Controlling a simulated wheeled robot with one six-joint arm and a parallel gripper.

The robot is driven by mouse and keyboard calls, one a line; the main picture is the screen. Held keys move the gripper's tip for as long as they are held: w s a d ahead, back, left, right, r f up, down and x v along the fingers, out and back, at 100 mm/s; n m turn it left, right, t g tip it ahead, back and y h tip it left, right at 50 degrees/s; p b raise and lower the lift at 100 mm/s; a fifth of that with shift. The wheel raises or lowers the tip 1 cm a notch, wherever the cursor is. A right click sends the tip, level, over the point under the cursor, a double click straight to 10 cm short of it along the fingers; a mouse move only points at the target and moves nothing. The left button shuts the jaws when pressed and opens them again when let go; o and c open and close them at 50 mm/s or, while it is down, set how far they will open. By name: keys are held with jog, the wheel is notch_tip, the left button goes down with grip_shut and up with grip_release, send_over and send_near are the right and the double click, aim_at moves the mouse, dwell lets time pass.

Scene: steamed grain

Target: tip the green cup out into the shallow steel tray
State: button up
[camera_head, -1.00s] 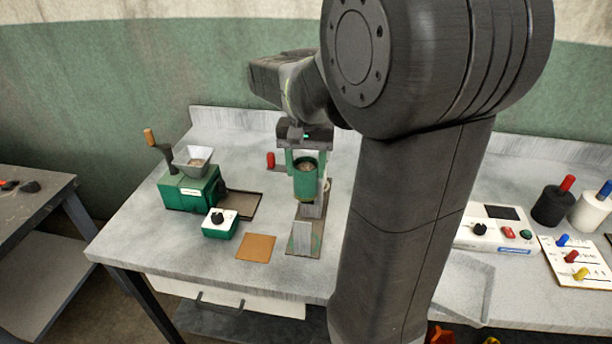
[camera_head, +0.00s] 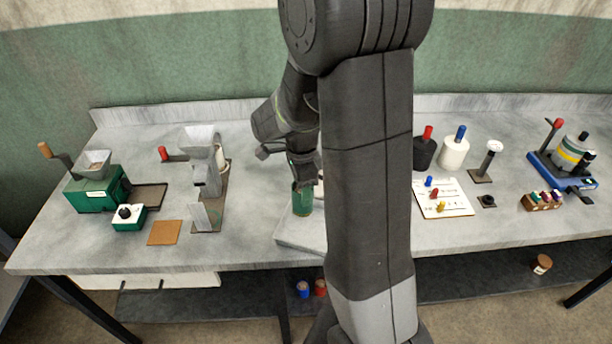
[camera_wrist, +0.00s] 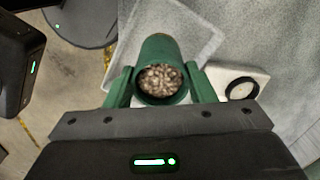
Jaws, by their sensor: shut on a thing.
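The green cup (camera_head: 302,201) is held by my gripper (camera_head: 303,187), upright or nearly so, over or close to the back left part of the shallow steel tray (camera_head: 290,236). In the wrist view the cup (camera_wrist: 158,50) sits between the two green fingers of my gripper (camera_wrist: 160,80), and brown grain (camera_wrist: 160,79) shows in its mouth. The pale tray (camera_wrist: 204,36) lies beyond the cup there. My arm hides much of the tray in the head view. I cannot tell how high the cup is above it.
A white box with a dark knob (camera_wrist: 242,88) is close by the cup. To the left stand a grey hopper device (camera_head: 205,165), a green grinder (camera_head: 97,190), a green knob box (camera_head: 129,217) and a brown pad (camera_head: 165,232). A white switch board (camera_head: 443,198) lies right of my arm.

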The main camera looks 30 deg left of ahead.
jog(key=shift+d+f, duration=0.25)
jog(key=f+g+y, duration=0.1)
jog(key=y, duration=0.1)
jog(key=f+g+y, duration=0.1)
jog(key=y, duration=0.1)
jog(key=w+d+f+g+y, duration=0.1)
jog(key=f, duration=0.1)
jog(key=shift+g+y, duration=0.3)
jog(key=shift+y, duration=0.1)
jog(key=shift+f+b, duration=0.3)
jog(key=shift+b, duration=0.3)
jog(key=shift+w+d+f+g+y+b, duration=0.35)
jog(key=shift+d+g+y+b, duration=0.25)
jog(key=shift+g+y+b, duration=0.9)
jog(key=shift+w+d+f+g+y+b, duration=0.4)
jog(key=shift+d+g+y+b, duration=0.25)
jog(key=shift+y+b, duration=1.45)
jog(key=shift+w+d+f+g+y+b, duration=0.35)
jog(key=shift+d+g+y+b, duration=0.15)
jog(key=shift+g+y+b, duration=1)
jog(key=shift+r, duration=0.1)
